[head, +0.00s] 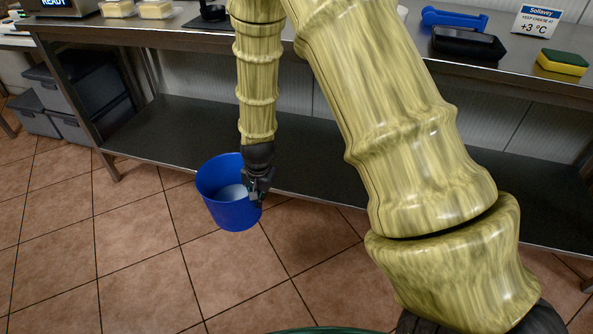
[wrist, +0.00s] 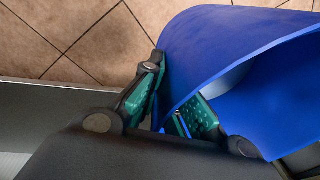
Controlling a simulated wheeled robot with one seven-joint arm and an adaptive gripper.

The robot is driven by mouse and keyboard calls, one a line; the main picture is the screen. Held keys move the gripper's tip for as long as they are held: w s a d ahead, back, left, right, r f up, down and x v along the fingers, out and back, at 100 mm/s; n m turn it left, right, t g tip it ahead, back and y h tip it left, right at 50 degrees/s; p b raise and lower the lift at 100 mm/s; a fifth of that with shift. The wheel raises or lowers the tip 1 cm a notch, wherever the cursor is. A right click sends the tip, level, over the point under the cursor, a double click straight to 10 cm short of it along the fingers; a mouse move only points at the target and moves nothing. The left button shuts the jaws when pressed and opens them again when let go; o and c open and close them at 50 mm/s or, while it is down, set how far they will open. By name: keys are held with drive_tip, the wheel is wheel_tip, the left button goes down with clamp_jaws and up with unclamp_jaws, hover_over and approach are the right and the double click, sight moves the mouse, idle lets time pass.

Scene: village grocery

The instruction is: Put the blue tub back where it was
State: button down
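The blue tub (head: 227,205) is in front of the steel table's lower shelf, above or on the tiled floor; I cannot tell whether its base touches the floor. It is open at the top, slightly tilted, and its pale inner bottom shows. My gripper (head: 256,188) is at the tub's right rim, pointing down. In the wrist view the tub (wrist: 225,50) fills the right side. There my gripper (wrist: 172,110) has one green-padded finger outside the wall and one inside, shut on the rim. Part of the rim is hidden by the fingers.
The steel table (head: 390,58) has a mostly bare dark lower shelf (head: 190,130). Grey crates (head: 75,105) stand at the left. On top are a black tray (head: 467,43), a sponge (head: 562,62) and a price sign (head: 537,20). Floor at the left front is clear.

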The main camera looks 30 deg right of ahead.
drive_tip(key=s+d+f+m+g+h+p, duration=0.1)
drive_tip(key=s+d+f+m+p, duration=0.1)
drive_tip(key=d+m+p, duration=0.5)
drive_tip(key=s+d+f+m+g+h+p, duration=0.1)
drive_tip(key=d+f+m+p, duration=0.15)
drive_tip(key=d+m, duration=0.8)
drive_tip(key=w+d+f+b, duration=0.1)
drive_tip(key=w+f, duration=0.1)
drive_tip(key=w, duration=0.5)
drive_tip(key=w+f+n, duration=0.1)
drive_tip(key=w+f, duration=0.2)
drive_tip(key=w, duration=0.5)
drive_tip(key=shift+w+d+b, duration=0.3)
drive_tip(key=shift+d+b, duration=0.05)
drive_tip(key=c, duration=1.6)
unclamp_jaws()
drive_tip(key=shift+f, duration=0.1)
drive_tip(key=shift+c, duration=0.2)
